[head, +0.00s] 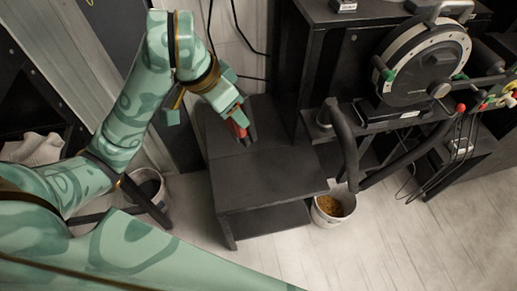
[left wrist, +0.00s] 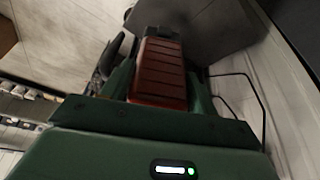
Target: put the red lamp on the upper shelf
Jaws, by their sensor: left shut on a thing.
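The red lamp (head: 238,129) is between the fingers of my left gripper (head: 236,117), over the back left part of a low black two-level shelf unit. In the left wrist view the lamp shows as a red ribbed block (left wrist: 160,72), with a finger of the left gripper (left wrist: 159,62) along each side. The unit's upper shelf (head: 275,182) is flat and mostly bare. I cannot tell whether the lamp touches it. The lower shelf (head: 268,219) is partly hidden beneath. My right gripper is not in view.
A seed meter with a round dial (head: 425,62) stands on black equipment at the right, its dark hoses reaching down near the shelf. A white bucket of grain (head: 333,207) stands right of the unit. Another bucket (head: 148,187) stands at the left. The front floor is clear.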

